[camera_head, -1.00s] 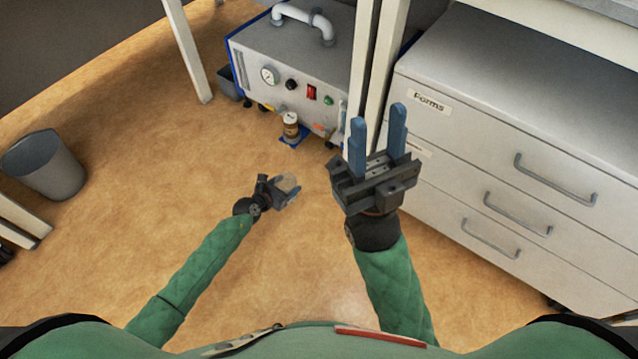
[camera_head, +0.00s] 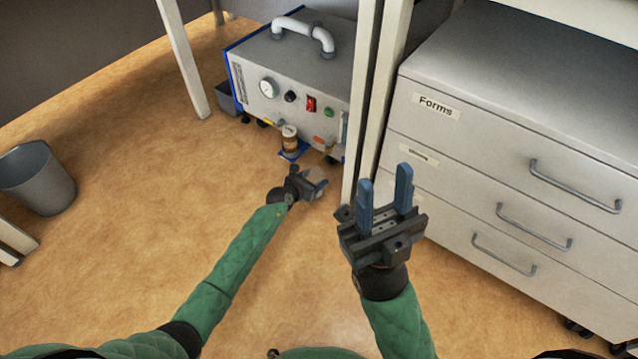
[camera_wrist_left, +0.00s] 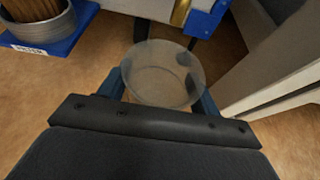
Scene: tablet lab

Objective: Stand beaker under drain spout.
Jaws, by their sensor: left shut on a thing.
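My left gripper (camera_head: 318,182) is low over the floor in front of the grey machine (camera_head: 300,75), shut on a clear beaker. In the left wrist view the beaker (camera_wrist_left: 162,75) is between the blue fingers, its open rim facing the camera. In the head view it is small and hard to make out. A brass-coloured part (camera_wrist_left: 181,12), perhaps the drain spout, shows beyond the beaker at the top of the left wrist view, apart from it. My right gripper (camera_head: 385,175) is open and empty, raised in front of the drawer cabinet.
White table legs (camera_head: 364,100) rise close right of my left gripper. The drawer cabinet (camera_head: 480,170) fills the right. A grey bin (camera_head: 38,180) stands left.

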